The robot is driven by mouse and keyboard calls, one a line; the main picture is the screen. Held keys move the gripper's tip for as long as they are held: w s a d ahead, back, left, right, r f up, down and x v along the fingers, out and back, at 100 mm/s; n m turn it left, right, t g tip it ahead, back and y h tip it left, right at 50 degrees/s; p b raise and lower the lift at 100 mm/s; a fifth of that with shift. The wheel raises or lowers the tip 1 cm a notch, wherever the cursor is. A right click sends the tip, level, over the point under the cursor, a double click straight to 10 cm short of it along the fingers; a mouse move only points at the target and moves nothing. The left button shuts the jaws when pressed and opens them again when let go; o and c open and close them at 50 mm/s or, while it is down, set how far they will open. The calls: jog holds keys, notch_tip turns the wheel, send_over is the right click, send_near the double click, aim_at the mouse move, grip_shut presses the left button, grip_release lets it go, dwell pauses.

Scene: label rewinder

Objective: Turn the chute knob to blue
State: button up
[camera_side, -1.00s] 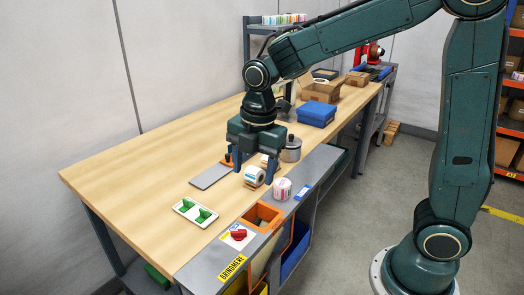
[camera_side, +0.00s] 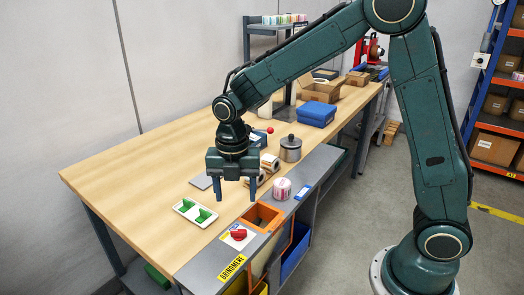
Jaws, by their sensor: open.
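The red chute knob (camera_side: 238,234) sits on a small plate with coloured marks (camera_side: 232,243) at the front edge of the bench. A small blue mark shows at the back of the plate; the exact pointing of the knob is too small to tell. My gripper (camera_side: 235,196) is open and empty, pointing down, above and behind the knob and apart from it.
A pink-white label roll (camera_side: 281,189), a metal pot (camera_side: 290,149) and cores (camera_side: 269,163) stand to the right. A blue box (camera_side: 317,114) is farther back. The left of the bench (camera_side: 130,180) is clear.

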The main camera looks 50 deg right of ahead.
aim_at(237, 231)
notch_tip(237, 231, down, 12)
dwell(0.6)
jog(key=shift+c, duration=0.4)
jog(key=c, duration=0.9)
jog(key=shift+m, duration=0.4)
jog(key=m, duration=0.6)
jog(key=shift+w, duration=0.1)
jog(key=m, duration=0.3)
jog(key=shift+m, duration=0.3)
jog(key=m, duration=0.3)
jog(key=shift+w, duration=0.1)
jog(key=shift+m, duration=0.4)
